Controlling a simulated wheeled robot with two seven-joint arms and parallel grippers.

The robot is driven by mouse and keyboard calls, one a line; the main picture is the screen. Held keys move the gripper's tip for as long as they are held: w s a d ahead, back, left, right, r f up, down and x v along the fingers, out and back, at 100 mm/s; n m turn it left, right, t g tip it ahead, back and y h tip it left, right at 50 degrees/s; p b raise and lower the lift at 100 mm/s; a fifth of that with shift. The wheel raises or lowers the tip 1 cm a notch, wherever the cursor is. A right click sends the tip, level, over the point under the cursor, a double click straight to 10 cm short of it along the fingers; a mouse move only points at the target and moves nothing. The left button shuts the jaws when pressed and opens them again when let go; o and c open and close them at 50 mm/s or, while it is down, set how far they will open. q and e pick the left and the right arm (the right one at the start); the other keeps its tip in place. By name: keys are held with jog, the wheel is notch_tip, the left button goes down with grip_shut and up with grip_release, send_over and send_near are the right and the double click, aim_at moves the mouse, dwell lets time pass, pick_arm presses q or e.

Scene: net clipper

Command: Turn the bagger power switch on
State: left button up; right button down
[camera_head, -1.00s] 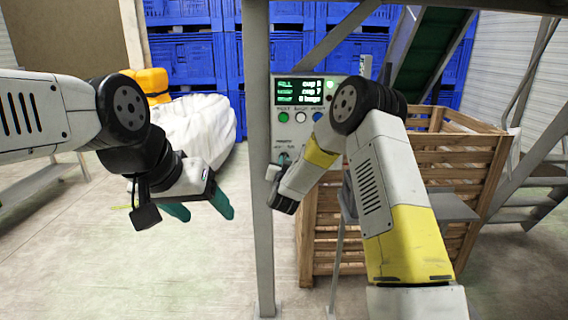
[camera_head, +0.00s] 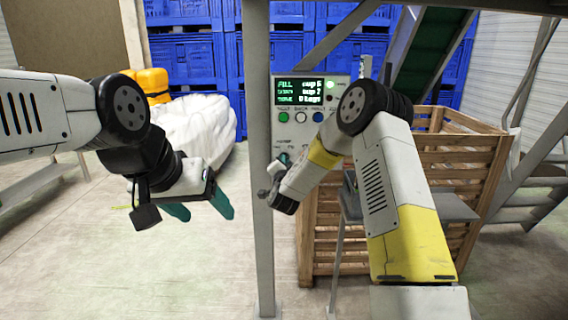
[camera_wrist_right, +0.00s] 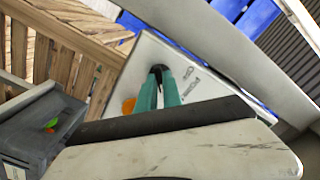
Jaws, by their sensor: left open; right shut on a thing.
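The bagger control panel (camera_head: 305,135) stands behind the grey post, with a lit green-text display and a row of green, white and blue buttons. My right gripper (camera_head: 284,157) reaches the panel's lower part, mostly hidden by its own wrist. In the right wrist view its teal fingers (camera_wrist_right: 158,84) are shut on a small black knob (camera_wrist_right: 159,70) on the pale panel, which appears to be the power switch. The knob's exact position is hidden by the fingers. My left gripper (camera_head: 205,208) is open and empty, in the air left of the post, away from the panel.
A grey vertical post (camera_head: 259,220) stands just left of the panel. A slatted wooden crate (camera_head: 460,160) is behind my right arm. Blue crates (camera_head: 190,60) are stacked at the back, with a white sack (camera_head: 195,128) before them. Floor at the lower left is clear.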

jog(key=c, duration=1.5)
grip_release()
jog(key=s, duration=0.8)
